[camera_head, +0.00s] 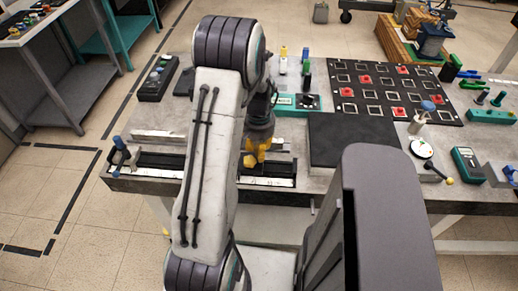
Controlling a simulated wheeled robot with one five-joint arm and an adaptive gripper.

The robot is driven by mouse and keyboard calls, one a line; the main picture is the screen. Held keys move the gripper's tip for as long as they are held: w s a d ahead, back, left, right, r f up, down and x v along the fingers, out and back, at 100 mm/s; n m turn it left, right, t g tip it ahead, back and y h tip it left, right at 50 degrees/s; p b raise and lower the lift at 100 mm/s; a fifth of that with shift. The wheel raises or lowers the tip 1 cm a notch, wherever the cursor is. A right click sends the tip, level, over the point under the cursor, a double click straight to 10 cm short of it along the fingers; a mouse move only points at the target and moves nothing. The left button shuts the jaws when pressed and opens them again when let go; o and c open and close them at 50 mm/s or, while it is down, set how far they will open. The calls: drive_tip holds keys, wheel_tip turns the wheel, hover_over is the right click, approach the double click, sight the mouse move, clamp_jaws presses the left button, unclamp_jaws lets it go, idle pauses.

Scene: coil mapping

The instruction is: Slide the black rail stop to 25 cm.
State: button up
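A low rail with a pale scale strip (268,182) runs along the front edge of the table, partly hidden behind my arm. A black piece with a blue knob (119,145) stands at the rail's left end. I cannot make out a separate black rail stop for certain, and the scale's marks are too small to read. My gripper (256,154), with yellow fingers, points down over the right part of the rail. Its fingertips are small and partly overlapped, so I cannot tell whether they are open or hold anything.
A black board (385,88) with red pieces and square frames lies at the back right. A flat dark plate (348,137) lies right of my gripper. A teal device (297,103) stands behind it. Instruments (467,163) crowd the table's right end.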

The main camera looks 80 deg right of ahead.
clamp_jaws()
drive_tip(key=shift+w, duration=0.1)
drive_tip(key=w, duration=0.5)
drive_tip(key=w+b, duration=0.1)
drive_tip(key=w, duration=0.4)
drive_tip(key=w+a+b, duration=0.1)
drive_tip(key=w, duration=0.4)
drive_tip(key=shift+a, duration=0.1)
drive_tip(key=shift+s, duration=0.1)
drive_tip(key=shift+o, duration=2.1)
unclamp_jaws()
